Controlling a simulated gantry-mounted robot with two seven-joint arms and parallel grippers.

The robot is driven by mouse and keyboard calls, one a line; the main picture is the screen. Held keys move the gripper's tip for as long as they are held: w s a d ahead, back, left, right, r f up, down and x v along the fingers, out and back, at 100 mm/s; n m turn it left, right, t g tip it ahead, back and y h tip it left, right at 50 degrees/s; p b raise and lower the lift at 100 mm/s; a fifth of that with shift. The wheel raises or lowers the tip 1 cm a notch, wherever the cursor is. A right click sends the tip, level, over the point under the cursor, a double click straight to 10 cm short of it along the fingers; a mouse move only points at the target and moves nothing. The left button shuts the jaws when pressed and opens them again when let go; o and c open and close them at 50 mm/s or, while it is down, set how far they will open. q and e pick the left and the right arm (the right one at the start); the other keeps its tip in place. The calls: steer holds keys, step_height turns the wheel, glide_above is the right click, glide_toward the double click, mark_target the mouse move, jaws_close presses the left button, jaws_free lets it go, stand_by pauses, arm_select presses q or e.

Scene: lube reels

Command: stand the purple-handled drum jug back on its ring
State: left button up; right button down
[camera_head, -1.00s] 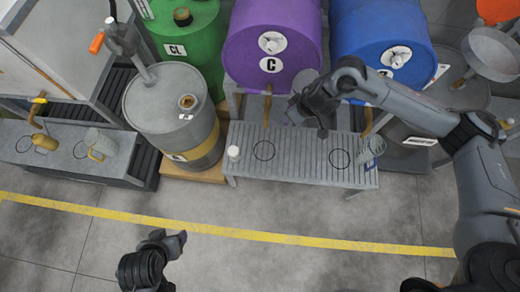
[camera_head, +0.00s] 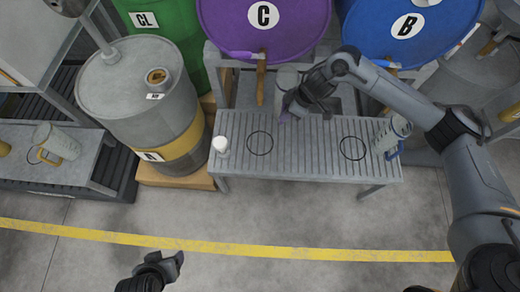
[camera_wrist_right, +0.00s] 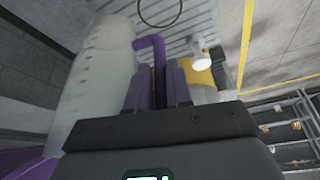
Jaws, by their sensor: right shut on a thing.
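The purple-handled jug (camera_wrist_right: 95,85) is a pale, cloudy vessel in the right wrist view. Its purple handle (camera_wrist_right: 150,48) lies between the fingers of my right gripper (camera_wrist_right: 160,85), which is shut on it. In the head view, the jug (camera_head: 286,80) shows partly behind my right gripper (camera_head: 290,112), near the back edge of the bench; the gripper hides the rest. A black ring outline (camera_head: 259,143) is on the slatted bench, left and in front of that gripper. It also shows at the top of the wrist view (camera_wrist_right: 160,10). My left gripper (camera_head: 175,264) is low over the floor, away from the bench.
The purple drum (camera_head: 290,30) and its tap hang above the bench (camera_head: 305,165). A white-capped bottle (camera_head: 221,146) stands at the bench's left end. A blue-handled jug (camera_head: 392,135) is beside the right ring (camera_head: 352,148). A grey drum (camera_head: 145,90) stands left.

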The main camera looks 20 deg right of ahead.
arm_select(q)
step_height(320, 180, down, 12)
steer(key=b, duration=1.1)
steer(key=shift+f, duration=0.25)
arm_select(e)
steer(key=s+a+f, duration=0.3)
steer(key=a+f, duration=0.7)
steer(key=f, duration=0.5)
steer(key=shift+a+f+n, duration=0.15)
steer(key=shift+a+n, duration=0.05)
steer(key=shift+n, duration=0.2)
arm_select(q)
steer(key=shift+d, duration=0.1)
arm_select(e)
steer(key=c, duration=1)
jaws_free()
